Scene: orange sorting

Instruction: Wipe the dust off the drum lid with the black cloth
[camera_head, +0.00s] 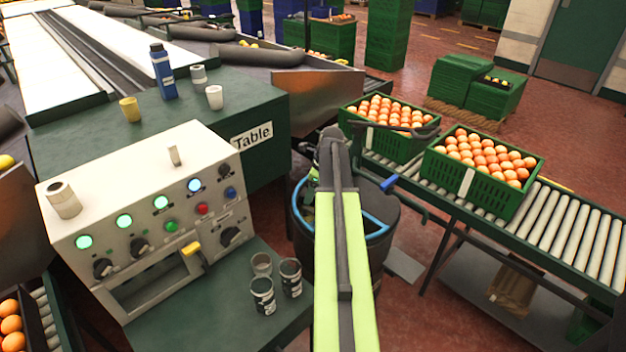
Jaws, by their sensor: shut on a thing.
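A dark drum (382,252) stands on the floor in the middle of the view. A blue ring (376,235) runs along its top, and a dark top surface shows beside it. My yellow-green arm crosses in front of the drum and covers much of its top. The arm bends down at a dark joint at its far end. My gripper is hidden behind the arm, so its jaws do not show. I cannot make out the black cloth or any dust on the lid.
A control box (130,180) with lit buttons and a green table (62,140) stand left of the drum. Several cups (290,278) sit near the box. A roller conveyor (560,222) with orange-filled crates (500,195) lies close on the right.

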